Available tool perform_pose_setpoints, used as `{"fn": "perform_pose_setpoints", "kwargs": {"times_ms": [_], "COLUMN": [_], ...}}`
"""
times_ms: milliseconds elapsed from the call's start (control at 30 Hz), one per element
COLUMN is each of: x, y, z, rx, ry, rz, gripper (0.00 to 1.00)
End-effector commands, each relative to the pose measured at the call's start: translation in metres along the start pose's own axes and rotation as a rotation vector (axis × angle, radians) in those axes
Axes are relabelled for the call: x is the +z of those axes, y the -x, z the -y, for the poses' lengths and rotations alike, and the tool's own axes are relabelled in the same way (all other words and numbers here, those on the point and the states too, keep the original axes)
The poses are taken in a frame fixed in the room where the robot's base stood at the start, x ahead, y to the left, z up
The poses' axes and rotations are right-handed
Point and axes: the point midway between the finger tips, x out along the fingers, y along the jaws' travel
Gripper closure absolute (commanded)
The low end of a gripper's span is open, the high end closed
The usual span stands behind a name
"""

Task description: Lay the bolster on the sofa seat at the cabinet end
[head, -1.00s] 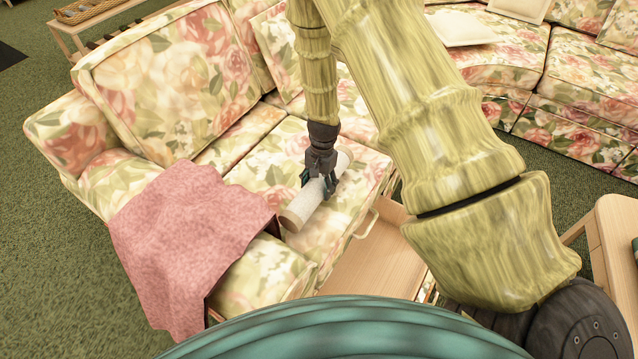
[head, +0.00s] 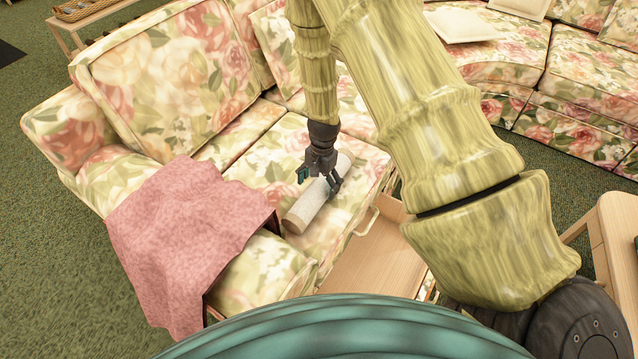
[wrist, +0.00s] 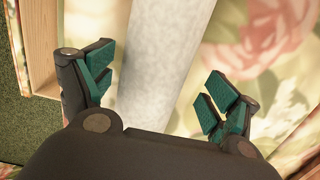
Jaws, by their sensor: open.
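The bolster (head: 312,204) is a pale grey-white cylinder lying on the floral sofa seat (head: 262,170), near the seat's front edge and close to the arm with the pink throw. My gripper (head: 318,180) is open just above it, with its fingers spread to either side. In the wrist view the bolster (wrist: 160,60) runs lengthwise between the open, teal-padded fingers (wrist: 160,95), with gaps on both sides. The fingers do not press on it. My arm hides part of the sofa behind.
A pink throw (head: 185,235) drapes over the near sofa arm. An open wooden drawer (head: 375,258) stands out in front of the seat. A wooden table (head: 615,225) is at the right. A curved floral sofa section (head: 570,80) lies at the back right.

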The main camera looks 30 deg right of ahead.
Motion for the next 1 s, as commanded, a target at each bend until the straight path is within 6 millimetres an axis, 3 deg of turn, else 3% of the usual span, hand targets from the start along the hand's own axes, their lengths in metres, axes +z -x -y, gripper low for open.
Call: {"fn": "perform_pose_setpoints", "kwargs": {"times_ms": [233,700,1000], "x": [0.000,-0.001,-0.001], "y": [0.022,0.099,0.119], "z": [0.001,0.001,0.001], "rx": [-0.002,-0.002,-0.001], "ry": [0.002,0.001,0.001], "rz": [-0.002,-0.002,-0.001], "gripper": [0.12,0.12,0.12]}}
